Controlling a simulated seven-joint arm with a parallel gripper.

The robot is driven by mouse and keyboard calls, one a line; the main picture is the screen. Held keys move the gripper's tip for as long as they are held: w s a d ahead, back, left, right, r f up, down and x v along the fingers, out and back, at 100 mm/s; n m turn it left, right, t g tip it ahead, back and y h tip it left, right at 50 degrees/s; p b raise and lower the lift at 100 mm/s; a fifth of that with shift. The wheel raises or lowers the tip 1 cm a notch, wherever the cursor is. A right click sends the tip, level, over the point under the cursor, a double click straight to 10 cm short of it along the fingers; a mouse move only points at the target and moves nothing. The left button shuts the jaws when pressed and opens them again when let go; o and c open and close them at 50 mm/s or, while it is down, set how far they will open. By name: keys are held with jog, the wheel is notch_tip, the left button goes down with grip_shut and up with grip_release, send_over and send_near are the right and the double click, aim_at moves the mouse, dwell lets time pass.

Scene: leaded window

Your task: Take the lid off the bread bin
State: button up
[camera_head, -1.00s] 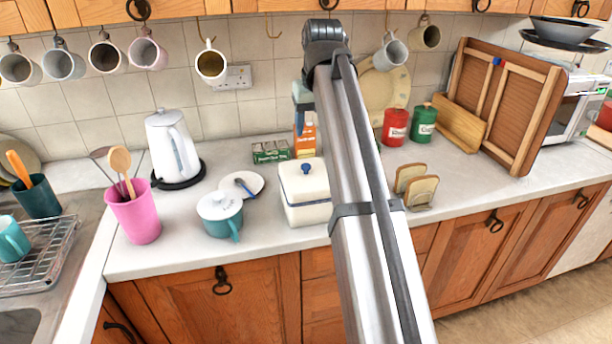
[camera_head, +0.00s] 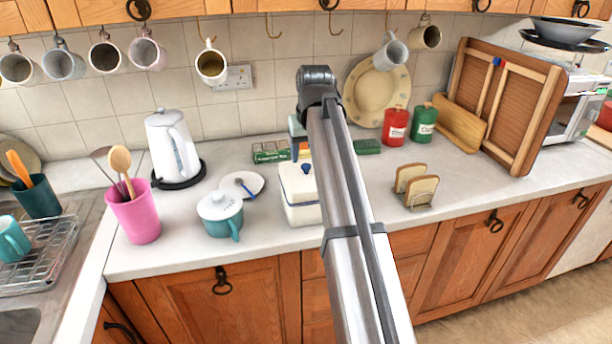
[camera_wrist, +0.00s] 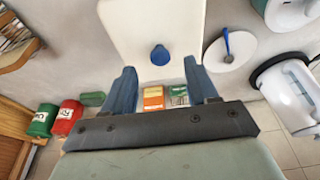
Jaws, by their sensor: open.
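The bread bin (camera_head: 299,208) is a cream box with a blue line near its rim, standing on the counter and partly hidden behind my arm. Its cream lid (camera_head: 292,178) is on it and has a blue knob (camera_head: 307,168). In the wrist view the lid (camera_wrist: 150,25) fills the top middle, with the blue knob (camera_wrist: 160,55) just beyond and between the fingertips. My gripper (camera_wrist: 160,75) is open and empty, with two blue fingers spread apart. In the head view my gripper is above the bin's back, mostly hidden by my arm.
A teal lidded pot (camera_head: 221,216) and a white dish (camera_head: 243,185) stand left of the bin. A toast rack (camera_head: 414,187) stands right. Behind are a green box (camera_head: 270,151), a red canister (camera_head: 396,127) and a green canister (camera_head: 424,124). The counter's front strip is clear.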

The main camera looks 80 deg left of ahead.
aim_at(306, 165)
jog(key=x, duration=0.4)
jog(key=shift+a+f, duration=0.1)
jog(key=shift+c, duration=0.3)
grip_shut()
